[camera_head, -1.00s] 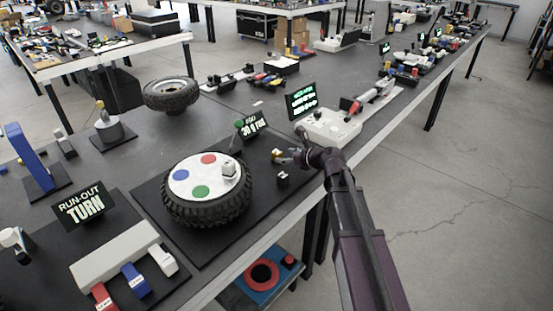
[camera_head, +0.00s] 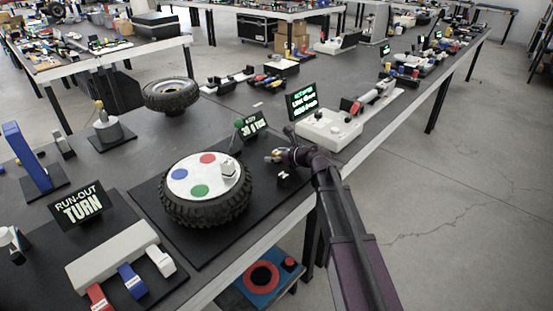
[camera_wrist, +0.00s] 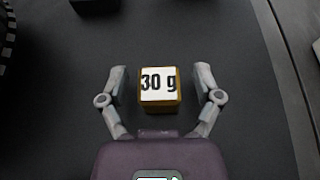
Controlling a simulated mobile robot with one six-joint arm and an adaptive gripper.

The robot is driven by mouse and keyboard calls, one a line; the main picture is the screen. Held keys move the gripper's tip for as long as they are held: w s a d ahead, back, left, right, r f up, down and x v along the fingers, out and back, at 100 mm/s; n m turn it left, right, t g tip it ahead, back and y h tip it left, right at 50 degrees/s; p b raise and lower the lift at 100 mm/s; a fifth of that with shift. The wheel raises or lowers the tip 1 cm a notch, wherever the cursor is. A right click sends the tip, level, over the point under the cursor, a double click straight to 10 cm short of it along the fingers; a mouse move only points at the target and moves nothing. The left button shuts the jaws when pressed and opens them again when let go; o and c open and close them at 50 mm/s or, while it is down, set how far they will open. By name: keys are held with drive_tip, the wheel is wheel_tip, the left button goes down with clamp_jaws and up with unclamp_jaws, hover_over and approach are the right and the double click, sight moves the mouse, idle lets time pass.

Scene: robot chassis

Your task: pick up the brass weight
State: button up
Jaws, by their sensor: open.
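The brass weight (camera_wrist: 160,96) is a small golden block with a white top marked "30 g". In the wrist view it sits on the dark mat between the two fingers of my open gripper (camera_wrist: 160,84), with a gap on each side. In the head view my gripper (camera_head: 275,156) is low over the right end of the mat, right of the wheel, and mostly hides the weight there.
A black block (camera_wrist: 95,4) lies beyond the weight in the wrist view. A white device (camera_head: 330,127) with a green-text screen (camera_head: 301,102) is behind my gripper. The bench edge is close on the right.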

sight(275, 151)
idle(0.5)
drive_tip(key=c, duration=1)
drive_tip(key=shift+c, duration=0.2)
drive_tip(key=shift+r, duration=0.2)
wheel_tip(275, 151, up, 10)
drive_tip(key=p, duration=1)
drive_tip(key=shift+f, duration=0.2)
